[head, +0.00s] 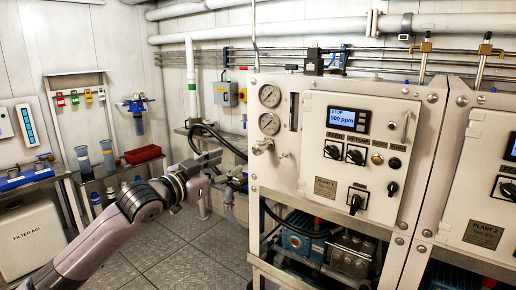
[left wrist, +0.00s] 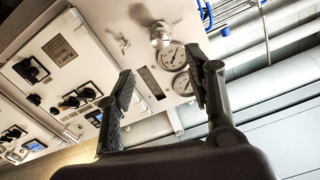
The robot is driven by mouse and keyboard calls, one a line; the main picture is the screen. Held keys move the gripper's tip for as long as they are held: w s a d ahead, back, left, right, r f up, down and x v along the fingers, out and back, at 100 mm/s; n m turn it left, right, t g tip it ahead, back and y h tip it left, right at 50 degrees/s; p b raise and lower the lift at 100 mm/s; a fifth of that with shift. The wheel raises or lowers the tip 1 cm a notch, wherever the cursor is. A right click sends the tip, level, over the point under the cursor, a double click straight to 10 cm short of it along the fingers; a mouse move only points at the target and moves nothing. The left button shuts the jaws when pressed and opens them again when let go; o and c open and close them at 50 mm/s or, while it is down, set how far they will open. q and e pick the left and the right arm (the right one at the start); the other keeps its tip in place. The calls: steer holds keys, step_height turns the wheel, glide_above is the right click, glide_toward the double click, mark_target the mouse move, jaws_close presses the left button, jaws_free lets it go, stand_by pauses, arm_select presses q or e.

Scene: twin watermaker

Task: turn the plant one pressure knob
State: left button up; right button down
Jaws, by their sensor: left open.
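The plant one panel (head: 340,110) is a white cabinet with a display reading "STOP 500 ppm" and a plate that seems to read PLANT 1 (head: 325,187). A silver valve knob (head: 262,146) sticks out on its left side, below two round gauges (head: 269,110); it looks like the pressure knob. The valve knob also shows in the left wrist view (left wrist: 160,36), upside down, beyond the fingers. My left gripper (head: 229,168) is open and empty, left of and a little below the valve knob, apart from it. My right gripper is not in view.
Black rotary switches (head: 355,154) sit on the panel front. A second plant cabinet (head: 485,180) stands at the right. A black hose (head: 220,140) curves behind my left gripper. Pumps (head: 310,240) sit under the panel. The floor (head: 180,240) at left is clear.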

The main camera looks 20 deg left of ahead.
mark_target(256, 151)
arm_select(q)
steer(key=p+x, duration=0.2)
steer(key=x, duration=1)
steer(key=shift+p, duration=0.3)
steer(key=shift+w+d+f, duration=0.1)
steer(key=shift+w+d, duration=0.1)
steer(key=shift+w, duration=0.4)
steer(key=c, duration=0.7)
jaws_close()
